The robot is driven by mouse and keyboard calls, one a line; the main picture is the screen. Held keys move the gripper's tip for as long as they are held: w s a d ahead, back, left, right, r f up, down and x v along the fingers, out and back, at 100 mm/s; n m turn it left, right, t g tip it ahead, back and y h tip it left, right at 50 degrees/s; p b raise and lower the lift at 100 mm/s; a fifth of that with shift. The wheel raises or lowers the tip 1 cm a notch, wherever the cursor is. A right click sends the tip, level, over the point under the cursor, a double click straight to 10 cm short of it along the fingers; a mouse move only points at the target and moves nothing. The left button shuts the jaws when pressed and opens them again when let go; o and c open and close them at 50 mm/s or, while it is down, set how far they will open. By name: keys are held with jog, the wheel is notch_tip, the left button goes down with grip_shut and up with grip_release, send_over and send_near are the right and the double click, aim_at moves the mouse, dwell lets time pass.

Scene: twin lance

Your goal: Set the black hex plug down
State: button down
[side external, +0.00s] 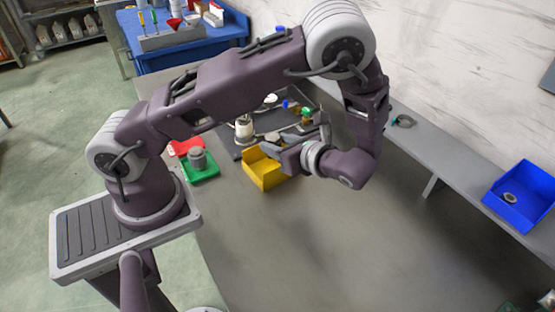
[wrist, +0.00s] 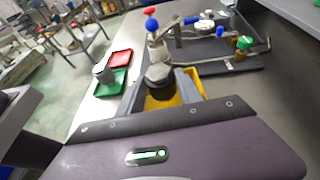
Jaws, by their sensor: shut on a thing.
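The black hex plug (wrist: 161,90) shows in the wrist view between the two fingers of my gripper (wrist: 160,78). Its top looks grey and its lower part black. My gripper is shut on it. In the side external view my gripper (side external: 277,148) is at the yellow bin (side external: 264,176), near its upper rim. The yellow bin also shows behind the fingers in the wrist view (wrist: 196,88). The plug is small and partly hidden by the fingers in the side view. I cannot tell its height over the bin.
A dark mat (side external: 225,137) with a valve and pipe assembly (side external: 244,129) lies behind the yellow bin. A red tray (side external: 181,146) and a green tray (side external: 207,174) holding a grey part (side external: 197,158) are at its left. A blue bin (side external: 526,196) stands far right. The front table is clear.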

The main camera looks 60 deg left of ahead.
notch_tip(320, 180, down, 4)
jog(key=shift+f, duration=0.2)
jog(key=shift+f, duration=0.1)
jog(key=shift+s+d+f, duration=0.1)
jog(key=shift+d+f, duration=0.05)
jog(key=shift+f, duration=0.5)
jog(key=c, duration=0.8)
grip_release()
jog(key=a+r+v, duration=0.1)
jog(key=v, duration=1.1)
jog(key=shift+s+a+r+n+t+h, duration=0.1)
jog(key=shift+s+r+n+t+h, duration=1.05)
jog(key=shift+s+r+n+h, duration=1.55)
jog(key=shift+s+a+r+n+t+h, duration=0.1)
jog(key=shift+s+r+n+t+h, duration=1.4)
jog(key=shift+s+r+n, duration=2)
jog(key=shift+s+a+r+n+t+h, duration=0.1)
jog(key=shift+s+r+n+t+h, duration=0.75)
jog(key=shift+s+r+n+h, duration=2.25)
